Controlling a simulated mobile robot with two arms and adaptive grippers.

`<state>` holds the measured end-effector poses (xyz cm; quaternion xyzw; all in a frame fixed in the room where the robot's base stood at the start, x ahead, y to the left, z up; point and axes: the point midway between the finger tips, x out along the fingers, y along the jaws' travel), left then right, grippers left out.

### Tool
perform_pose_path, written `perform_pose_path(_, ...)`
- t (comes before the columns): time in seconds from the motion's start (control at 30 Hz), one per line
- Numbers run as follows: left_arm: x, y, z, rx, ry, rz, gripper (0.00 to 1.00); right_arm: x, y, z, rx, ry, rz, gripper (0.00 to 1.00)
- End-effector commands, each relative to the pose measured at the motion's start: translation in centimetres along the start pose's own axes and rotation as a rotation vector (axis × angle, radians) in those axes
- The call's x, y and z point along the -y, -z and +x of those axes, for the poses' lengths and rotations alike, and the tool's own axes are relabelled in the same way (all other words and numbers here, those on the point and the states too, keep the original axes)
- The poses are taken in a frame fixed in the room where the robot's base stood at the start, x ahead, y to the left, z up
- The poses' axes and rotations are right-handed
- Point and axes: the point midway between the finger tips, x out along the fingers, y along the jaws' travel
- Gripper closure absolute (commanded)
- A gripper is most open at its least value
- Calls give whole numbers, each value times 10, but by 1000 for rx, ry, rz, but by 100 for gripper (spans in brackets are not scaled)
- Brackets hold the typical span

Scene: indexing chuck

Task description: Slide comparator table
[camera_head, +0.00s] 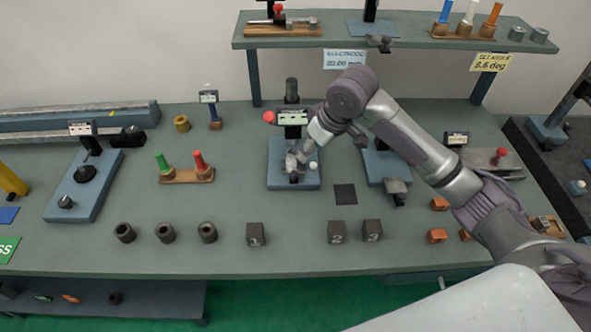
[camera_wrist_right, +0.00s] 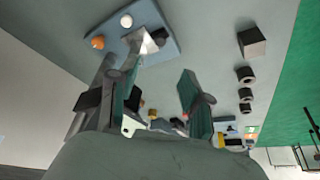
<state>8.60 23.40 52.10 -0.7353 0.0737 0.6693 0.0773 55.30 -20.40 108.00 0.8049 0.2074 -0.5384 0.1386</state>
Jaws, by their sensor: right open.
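A stand with a blue base (camera_head: 281,182), a dark post and a digital readout (camera_head: 293,118) is at the middle of the bench, and I take it for the comparator. A red ball knob (camera_head: 268,117) is left of the readout, and a white knob (camera_head: 313,166) is on the right of the base. My right gripper (camera_head: 296,163) is over this base, open, and partly hides the table. In the right wrist view, a grey metal block (camera_wrist_right: 139,42) on the blue base (camera_wrist_right: 167,48) is near one finger; contact cannot be told. My left gripper is out of view.
A second blue-based stand (camera_head: 374,177) is close on the right, partly behind my right arm. A blue gauge stand (camera_head: 85,188) is at the left. Dark numbered cubes (camera_head: 256,234) and bushings (camera_head: 208,232) line the front. A shelf (camera_head: 420,40) hangs over the back.

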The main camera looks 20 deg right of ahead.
Motion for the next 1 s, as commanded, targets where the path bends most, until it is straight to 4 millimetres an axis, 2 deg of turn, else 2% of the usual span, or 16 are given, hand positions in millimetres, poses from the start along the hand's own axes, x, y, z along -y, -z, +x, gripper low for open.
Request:
perform_pose_path(0.17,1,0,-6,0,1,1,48,1,0,22,4,3,0,51)
perform_pose_path(0.6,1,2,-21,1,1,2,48,1,0,111,2,1,-1,51)
perform_pose_path(0.8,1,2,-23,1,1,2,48,1,0,131,-1,0,-1,51)
perform_pose_path(1.0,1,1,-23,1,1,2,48,0,0,136,-1,-1,-2,51)
